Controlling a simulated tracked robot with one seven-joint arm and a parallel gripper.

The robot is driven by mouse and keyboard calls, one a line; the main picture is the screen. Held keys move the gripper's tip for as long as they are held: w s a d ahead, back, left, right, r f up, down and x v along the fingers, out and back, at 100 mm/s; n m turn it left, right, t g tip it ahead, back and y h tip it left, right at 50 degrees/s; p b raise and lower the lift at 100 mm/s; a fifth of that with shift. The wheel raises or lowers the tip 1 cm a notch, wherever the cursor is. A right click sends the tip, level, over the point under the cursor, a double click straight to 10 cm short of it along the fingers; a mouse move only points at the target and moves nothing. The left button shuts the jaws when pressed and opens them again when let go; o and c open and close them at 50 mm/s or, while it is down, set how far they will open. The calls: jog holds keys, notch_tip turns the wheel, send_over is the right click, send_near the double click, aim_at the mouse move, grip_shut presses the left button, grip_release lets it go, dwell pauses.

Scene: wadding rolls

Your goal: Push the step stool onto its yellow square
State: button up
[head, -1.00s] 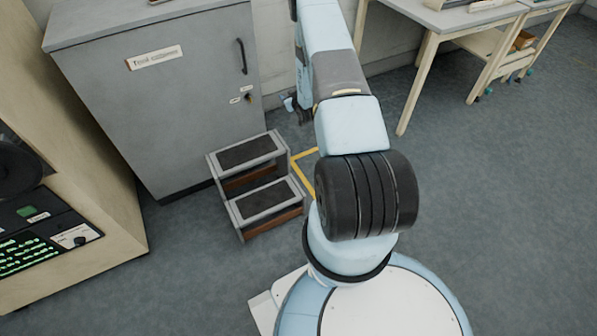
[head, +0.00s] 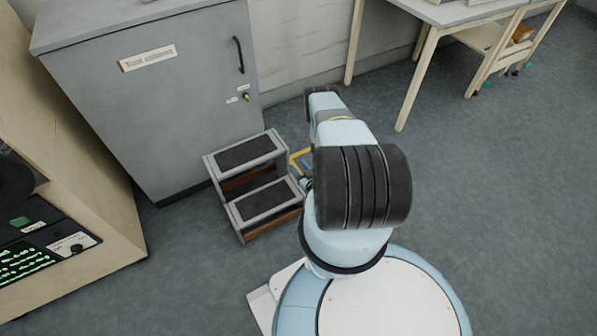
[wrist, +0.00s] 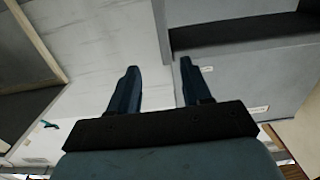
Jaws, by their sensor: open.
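The step stool (head: 247,155) stands upright on the floor in front of the grey cabinet in the head view. It has two dark treads in a grey frame. A corner of the yellow square (head: 299,154) shows on the floor just right of the stool; my arm hides the rest. In the wrist view my gripper (wrist: 158,66) is open, with nothing between its fingers. In the head view my arm mostly hides it; a small part shows close to the stool's right side. I cannot tell whether it touches the stool. The stool is not recognisable in the wrist view.
The grey cabinet (head: 150,100) stands behind the stool, against the wall. A beige console (head: 95,210) is at the left. A table (head: 440,14) with pale legs is at the back right. Open floor (head: 500,210) lies to the right.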

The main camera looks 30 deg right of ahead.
aim_at(288, 156)
jog(key=shift+s+a+f, duration=0.2)
jog(key=shift+s+f, duration=0.15)
jog(key=shift+s, duration=0.1)
jog(key=shift+s+a+f, duration=0.15)
jog(key=shift+s+f, duration=0.2)
jog(key=shift+s, duration=0.1)
jog(key=shift+w, duration=0.1)
jog(key=w, duration=1.3)
jog(key=shift+w, duration=0.35)
jog(key=shift+c, duration=0.4)
grip_shut()
